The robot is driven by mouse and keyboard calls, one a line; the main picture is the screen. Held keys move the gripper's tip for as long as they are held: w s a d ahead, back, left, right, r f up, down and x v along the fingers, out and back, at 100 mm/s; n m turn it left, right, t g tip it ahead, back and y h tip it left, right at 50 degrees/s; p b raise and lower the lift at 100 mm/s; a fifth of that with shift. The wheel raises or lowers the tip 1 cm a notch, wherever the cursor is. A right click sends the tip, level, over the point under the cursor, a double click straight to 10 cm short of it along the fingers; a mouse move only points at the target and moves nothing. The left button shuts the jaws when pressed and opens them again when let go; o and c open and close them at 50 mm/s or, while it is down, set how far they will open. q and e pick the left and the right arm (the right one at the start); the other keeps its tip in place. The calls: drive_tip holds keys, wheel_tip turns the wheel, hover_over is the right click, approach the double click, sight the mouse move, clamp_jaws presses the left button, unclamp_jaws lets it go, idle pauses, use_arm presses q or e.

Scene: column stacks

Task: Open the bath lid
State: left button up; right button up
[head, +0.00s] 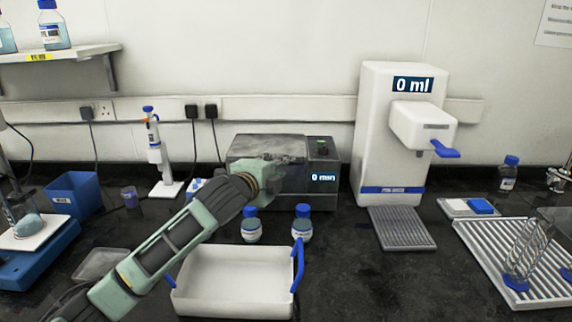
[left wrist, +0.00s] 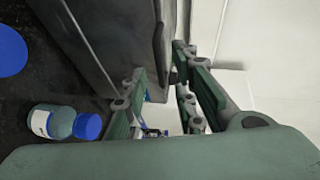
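The bath is a dark grey box (head: 318,185) at the middle back of the bench, with a display reading "0 min". Its grey lid (head: 262,143) looks closed, partly hidden by my gripper. My left gripper (head: 286,165) is at the front of the lid. In the left wrist view, its two green fingers (left wrist: 160,75) are spread apart, with a grey edge of the bath (left wrist: 165,35) between or just beyond them. I cannot tell whether they touch it. My right gripper is not in view.
Two blue-capped bottles (head: 251,230) (head: 302,228) stand before the bath. A white tray with blue handles (head: 230,311) lies in front. A white dispenser (head: 378,140) stands right of the bath, a pipette stand (head: 165,190) left.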

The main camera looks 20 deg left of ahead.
use_arm(q)
drive_tip(key=x, duration=0.4)
drive_tip(key=shift+w+f, duration=0.1)
drive_tip(key=shift+w, duration=0.3)
drive_tip(key=shift+c, duration=0.6)
drive_tip(key=shift+f, duration=0.1)
clamp_jaws()
drive_tip(key=shift+d+f, duration=0.1)
